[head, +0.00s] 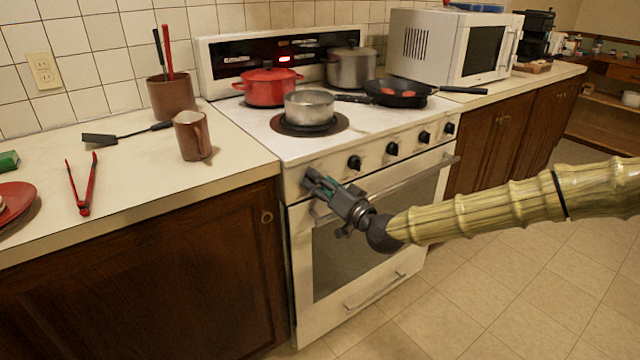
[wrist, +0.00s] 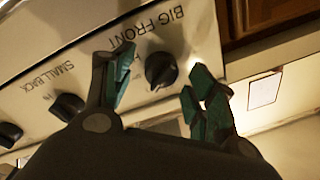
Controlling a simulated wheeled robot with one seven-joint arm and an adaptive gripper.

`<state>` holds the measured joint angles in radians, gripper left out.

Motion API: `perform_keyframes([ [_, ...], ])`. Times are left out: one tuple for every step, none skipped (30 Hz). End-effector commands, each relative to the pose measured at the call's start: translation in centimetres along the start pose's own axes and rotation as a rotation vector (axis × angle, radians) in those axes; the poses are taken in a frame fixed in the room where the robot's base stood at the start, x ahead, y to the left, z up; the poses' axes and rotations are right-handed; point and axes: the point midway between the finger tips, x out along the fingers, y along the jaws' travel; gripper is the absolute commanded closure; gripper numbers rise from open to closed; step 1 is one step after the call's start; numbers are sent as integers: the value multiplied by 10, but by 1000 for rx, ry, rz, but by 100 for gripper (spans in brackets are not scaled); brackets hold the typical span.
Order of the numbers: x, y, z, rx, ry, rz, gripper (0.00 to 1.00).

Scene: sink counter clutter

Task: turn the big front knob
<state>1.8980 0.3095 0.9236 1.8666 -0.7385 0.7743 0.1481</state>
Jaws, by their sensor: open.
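The big front knob (wrist: 160,70) is a round black knob on the stove's white front panel, with the words BIG FRONT printed beside it in the wrist view. My gripper (wrist: 161,88) is open, with one green-padded finger on each side of the knob. A gap shows between the knob and each finger, so they look apart. In the head view my gripper (head: 319,183) is at the left end of the stove's knob row and largely hides this knob.
The small back knob (wrist: 68,106) is beside my left finger in the wrist view. The oven door handle (head: 400,185) runs below the knobs. A saucepan (head: 310,106), red pot (head: 267,87) and frying pan (head: 398,92) stand on the stovetop. The floor in front is clear.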

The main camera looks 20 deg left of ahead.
Motion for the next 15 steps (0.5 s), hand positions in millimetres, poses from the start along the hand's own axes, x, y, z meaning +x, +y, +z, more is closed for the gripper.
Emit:
perform_keyframes([
  [-5,0,0,0,0,1,43],
  [-8,0,0,0,-1,1,43],
  [-14,0,0,0,0,0,43],
  [-18,0,0,0,0,0,43],
  [-23,0,0,0,0,0,43],
  [-30,0,-1,0,2,0,43],
  [-36,0,-1,0,1,0,43],
  [-42,0,-1,0,0,0,43],
  [-49,0,-1,0,0,1,43],
  [-55,0,-1,1,0,1,43],
  [-60,0,-1,1,0,1,43],
  [-68,0,-1,1,1,1,43],
  [-73,1,-1,1,1,1,43],
  [-78,1,-1,1,1,1,43],
  [-84,0,-1,1,0,0,43],
])
